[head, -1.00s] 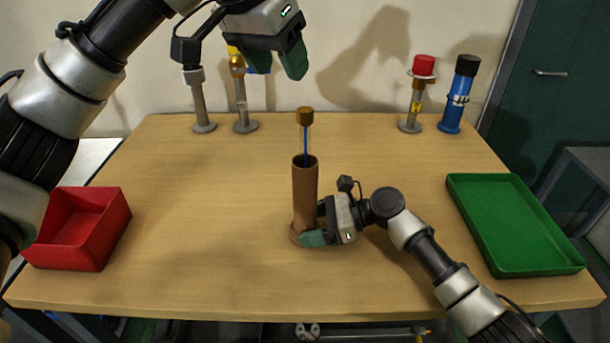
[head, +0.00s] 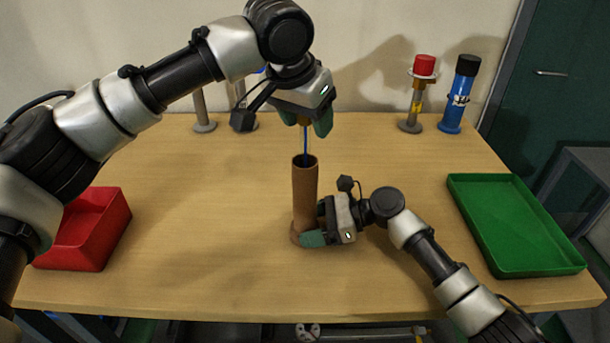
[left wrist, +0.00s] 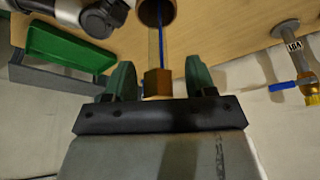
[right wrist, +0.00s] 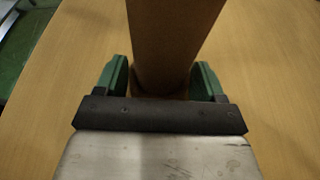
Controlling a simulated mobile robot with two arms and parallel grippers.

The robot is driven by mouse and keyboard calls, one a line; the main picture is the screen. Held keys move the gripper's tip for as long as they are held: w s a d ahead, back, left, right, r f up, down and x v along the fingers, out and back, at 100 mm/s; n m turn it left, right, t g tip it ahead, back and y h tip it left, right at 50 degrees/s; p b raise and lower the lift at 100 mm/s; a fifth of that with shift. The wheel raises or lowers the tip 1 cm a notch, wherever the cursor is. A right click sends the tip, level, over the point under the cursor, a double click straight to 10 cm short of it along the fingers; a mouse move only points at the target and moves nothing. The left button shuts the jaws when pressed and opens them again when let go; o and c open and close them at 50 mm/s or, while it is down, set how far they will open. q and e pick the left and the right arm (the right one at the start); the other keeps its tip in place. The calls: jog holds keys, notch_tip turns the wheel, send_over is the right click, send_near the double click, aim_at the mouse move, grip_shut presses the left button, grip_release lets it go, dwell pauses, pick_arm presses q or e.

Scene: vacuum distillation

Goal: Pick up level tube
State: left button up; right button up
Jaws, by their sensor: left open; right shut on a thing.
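The level tube (head: 306,143), a clear tube with a blue line inside and a brown cap, stands upright in a tall brown cylinder (head: 304,190) at mid-table. My left gripper (head: 306,123) is open and points down over the tube's top. In the left wrist view the brown cap (left wrist: 157,83) sits between the open fingers, with gaps on both sides. In the head view the cap is mostly hidden by this gripper. My right gripper (head: 317,222) is shut on the brown cylinder low down, near its base; the right wrist view shows the cylinder (right wrist: 170,40) between its fingers.
A red bin (head: 88,245) is at the left, a green tray (head: 515,262) at the right. A red-capped stand (head: 416,98) and a blue cylinder (head: 459,95) stand at the back right. Grey stands (head: 203,112) are at the back left, partly behind my left arm.

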pick_arm(q)
jog(key=shift+w+f, duration=0.1)
jog(key=shift+f, duration=0.15)
jog(key=shift+c, duration=0.4)
grip_shut()
jog(key=shift+r, duration=0.1)
notch_tip(320, 180, up, 28)
dwell(0.6)
